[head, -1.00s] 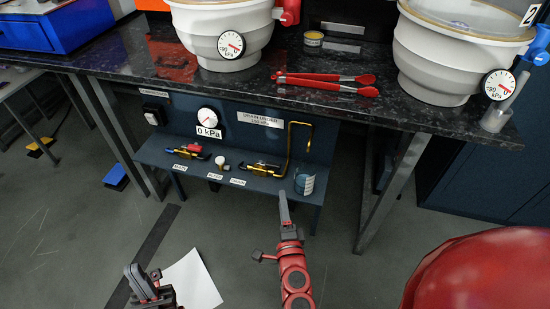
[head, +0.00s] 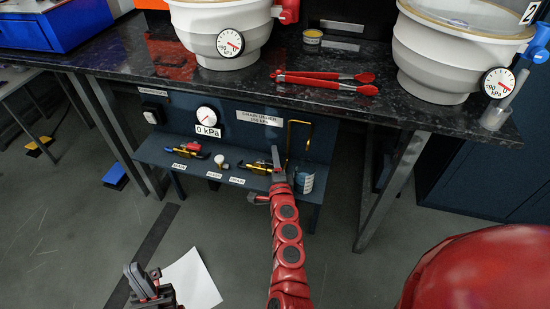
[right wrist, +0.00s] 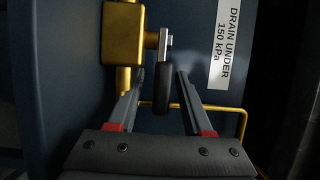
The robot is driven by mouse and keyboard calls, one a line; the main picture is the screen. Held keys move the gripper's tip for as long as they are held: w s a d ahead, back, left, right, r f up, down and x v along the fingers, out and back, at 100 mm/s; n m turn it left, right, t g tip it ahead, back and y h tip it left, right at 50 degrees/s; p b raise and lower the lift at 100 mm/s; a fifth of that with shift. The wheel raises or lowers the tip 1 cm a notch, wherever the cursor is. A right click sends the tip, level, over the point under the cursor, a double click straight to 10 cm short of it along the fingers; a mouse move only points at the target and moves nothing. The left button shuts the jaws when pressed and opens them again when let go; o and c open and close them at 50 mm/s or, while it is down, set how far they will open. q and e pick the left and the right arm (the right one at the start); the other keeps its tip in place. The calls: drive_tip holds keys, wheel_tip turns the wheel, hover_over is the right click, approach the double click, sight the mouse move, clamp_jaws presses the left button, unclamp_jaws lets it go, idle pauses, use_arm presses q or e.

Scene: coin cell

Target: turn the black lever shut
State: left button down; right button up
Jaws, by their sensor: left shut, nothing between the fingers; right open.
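The black lever (right wrist: 161,90) shows in the right wrist view, hanging from a silver pivot on the brass valve body (right wrist: 122,35). In the head view the drain valve (head: 257,168) sits on the blue shelf under the bench. My right gripper (head: 277,160) is at this valve, partly covering its right side. In the right wrist view its open fingers (right wrist: 160,76) lie on either side of the lever, with a gap to its right; contact on the left is unclear. My left gripper (head: 138,272) is shut and empty at the lower left, far from the valve.
A brass pipe (head: 290,140) rises just right of the valve, and a small blue-grey can (head: 306,182) stands beside it. A white knob (head: 220,161) and another valve (head: 186,152) are left. The dark bench top (head: 250,95) overhangs the shelf.

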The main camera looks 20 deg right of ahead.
drive_tip(key=shift+w+d, duration=0.1)
drive_tip(key=shift+w, duration=0.1)
clamp_jaws()
idle(0.4)
